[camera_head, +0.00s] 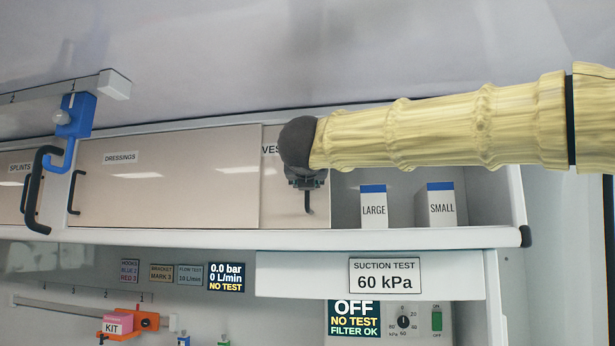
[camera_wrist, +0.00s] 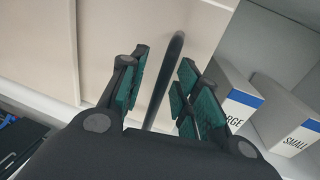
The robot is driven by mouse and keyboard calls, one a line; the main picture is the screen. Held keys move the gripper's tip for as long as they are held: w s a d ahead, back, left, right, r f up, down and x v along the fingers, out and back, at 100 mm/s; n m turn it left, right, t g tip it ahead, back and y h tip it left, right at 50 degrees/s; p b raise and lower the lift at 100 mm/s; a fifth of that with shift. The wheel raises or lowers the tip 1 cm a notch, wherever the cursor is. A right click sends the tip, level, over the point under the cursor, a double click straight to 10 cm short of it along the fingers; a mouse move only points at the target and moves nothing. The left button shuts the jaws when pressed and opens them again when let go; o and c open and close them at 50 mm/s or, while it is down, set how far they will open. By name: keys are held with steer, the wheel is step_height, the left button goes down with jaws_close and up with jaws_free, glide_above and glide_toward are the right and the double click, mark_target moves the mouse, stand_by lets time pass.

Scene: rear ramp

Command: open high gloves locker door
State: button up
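The gloves locker door (camera_head: 282,195) is a beige panel on the upper shelf, its label mostly hidden by my arm so that only "VES" shows. It stands partly behind or beside the dressings door, and the locker space to its right is open. Its black handle (camera_head: 308,202) hangs under my gripper (camera_head: 306,182). In the wrist view, my gripper (camera_wrist: 158,88) has its teal-padded fingers apart, with the dark handle bar (camera_wrist: 163,80) between them. Gaps show beside the bar, and I see no clear grip on it. The fingertips are small and partly hidden in the head view.
White boxes marked LARGE (camera_head: 373,207) and SMALL (camera_head: 441,205) stand in the open space at right. The dressings door (camera_head: 170,185) is left. A blue hook (camera_head: 72,130) on a rail hangs at far left. A suction test panel (camera_head: 385,275) juts out below the shelf.

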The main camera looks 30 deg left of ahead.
steer(key=shift+s+d, duration=0.1)
steer(key=v, duration=1.1)
steer(key=shift+s+d, duration=0.2)
steer(key=shift+s, duration=0.15)
